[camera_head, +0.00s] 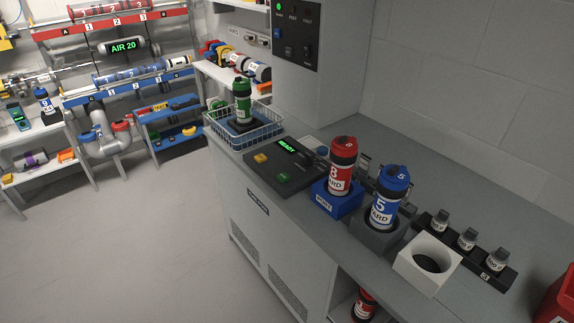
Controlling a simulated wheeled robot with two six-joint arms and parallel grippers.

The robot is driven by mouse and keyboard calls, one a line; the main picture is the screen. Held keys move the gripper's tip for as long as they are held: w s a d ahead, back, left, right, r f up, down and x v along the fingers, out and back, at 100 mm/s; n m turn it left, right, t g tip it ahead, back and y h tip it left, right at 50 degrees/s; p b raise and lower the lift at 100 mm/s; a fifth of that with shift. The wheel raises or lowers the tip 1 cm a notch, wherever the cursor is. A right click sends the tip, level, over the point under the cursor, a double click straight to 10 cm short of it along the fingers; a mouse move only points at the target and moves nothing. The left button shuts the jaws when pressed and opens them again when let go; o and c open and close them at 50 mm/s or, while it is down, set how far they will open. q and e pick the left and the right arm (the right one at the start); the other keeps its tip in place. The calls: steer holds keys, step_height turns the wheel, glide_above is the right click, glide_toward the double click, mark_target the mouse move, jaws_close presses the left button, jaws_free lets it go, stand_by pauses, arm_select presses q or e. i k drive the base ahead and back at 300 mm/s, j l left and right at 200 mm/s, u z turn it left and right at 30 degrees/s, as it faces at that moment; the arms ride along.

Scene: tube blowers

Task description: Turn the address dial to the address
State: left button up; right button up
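No part labelled as an address dial can be picked out. A red carrier (341,163) marked 8 stands upright in a blue holder (335,204), with a small 8 on its cap. A blue carrier (388,196) marked 5 stands in a dark grey holder (372,237), with a 5 on its cap. A black console (271,165) to their left has a green lit display (287,145) that seems to say READY, a yellow button (261,158) and a green button (284,177). Neither of my grippers is in view.
A white holder (408,261) with an empty round hole stands right of the blue carrier. Several small grey-capped bottles (467,240) stand in a black rack. A green carrier (242,103) stands in a wire basket (219,131). Tube racks and shelves are at the far left; the floor (130,250) is clear.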

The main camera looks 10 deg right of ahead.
mark_target(307, 160)
steer(key=i+j, duration=0.1)
steer(key=i, duration=0.2)
steer(key=i+j, duration=0.15)
steer(key=i, duration=0.15)
steer(key=i+z, duration=0.1)
steer(key=z, duration=0.3)
steer(key=i+j+z, duration=0.15)
steer(key=z, duration=0.25)
steer(key=i+j+z, duration=0.1)
steer(key=z, duration=0.3)
